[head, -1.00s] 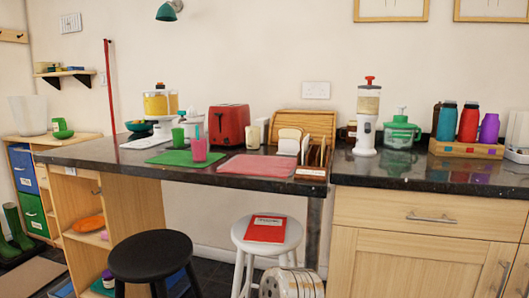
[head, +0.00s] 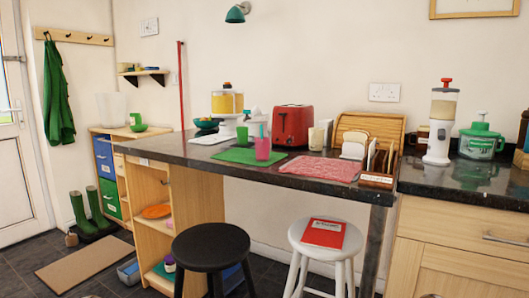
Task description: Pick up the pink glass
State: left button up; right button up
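The pink glass (head: 262,148) stands upright on the dark granite counter (head: 190,157), at the right end of the green mat (head: 236,156). A green glass (head: 242,136) stands just behind it to the left. A straw or stick seems to rise from the pink glass. Neither of my grippers shows in the head view.
A red toaster (head: 293,125), a pink mat (head: 322,168) and a toast rack (head: 371,158) are to the right on the counter. A black stool (head: 211,246) and a white stool (head: 325,236) bearing a red book (head: 324,232) stand before the counter.

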aim_at(262, 147)
jog(key=i+z, duration=0.2)
jog(key=z, duration=0.15)
jog(key=i+z, duration=0.35)
jog(key=k+j, duration=0.05)
jog(key=k, duration=0.05)
